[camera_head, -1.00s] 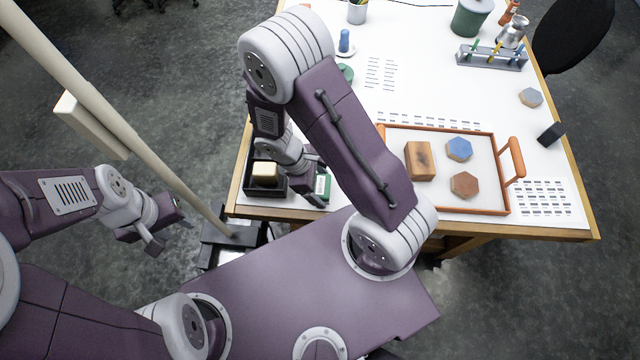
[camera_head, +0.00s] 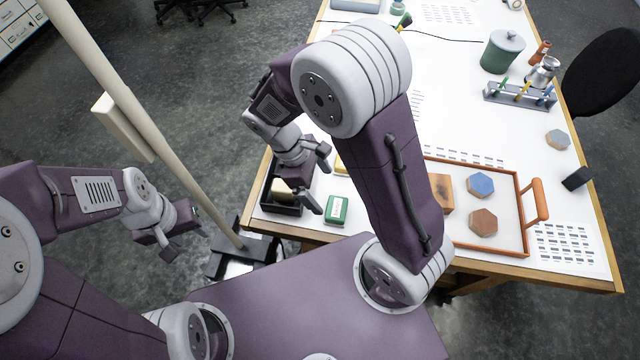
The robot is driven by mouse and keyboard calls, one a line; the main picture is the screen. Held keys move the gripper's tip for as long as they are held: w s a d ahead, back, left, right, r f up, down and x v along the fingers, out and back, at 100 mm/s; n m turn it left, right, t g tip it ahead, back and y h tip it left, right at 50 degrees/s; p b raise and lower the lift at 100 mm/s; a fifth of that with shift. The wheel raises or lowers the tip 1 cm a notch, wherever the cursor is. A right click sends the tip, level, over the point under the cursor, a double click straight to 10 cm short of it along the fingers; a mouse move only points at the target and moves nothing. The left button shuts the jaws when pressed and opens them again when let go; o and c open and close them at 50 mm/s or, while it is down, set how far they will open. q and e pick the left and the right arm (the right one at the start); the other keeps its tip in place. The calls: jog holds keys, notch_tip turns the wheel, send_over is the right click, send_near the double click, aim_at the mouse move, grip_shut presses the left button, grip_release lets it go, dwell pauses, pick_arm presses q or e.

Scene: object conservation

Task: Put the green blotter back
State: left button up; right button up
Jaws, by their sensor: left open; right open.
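A small green block with a pale label on top, which looks like the green blotter (camera_head: 337,210), rests on the white table near its front edge. It stands to the right of a black open box (camera_head: 283,208). My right gripper (camera_head: 318,178) is open and empty above the table, between the box and the green block and apart from the block. My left gripper (camera_head: 177,238) is open and empty off the table's left side, over the floor.
A beige block (camera_head: 283,190) is in the black box. An orange-rimmed tray (camera_head: 527,222) holds a wooden block (camera_head: 441,192), a blue hexagon (camera_head: 481,184) and a brown hexagon (camera_head: 483,222). A yellow item (camera_head: 341,165) is partly hidden. My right arm covers the table's middle.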

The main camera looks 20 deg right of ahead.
jog(key=m+t+y+b, duration=0.4)
jog(key=m+b, duration=0.3)
jog(key=m, duration=0.5)
send_over(337, 205)
jog(key=f, duration=0.5)
jog(key=shift+s+f, duration=0.25)
jog(key=shift+r+p, duration=0.4)
jog(key=shift+p, duration=0.2)
jog(key=shift+s+d, duration=0.1)
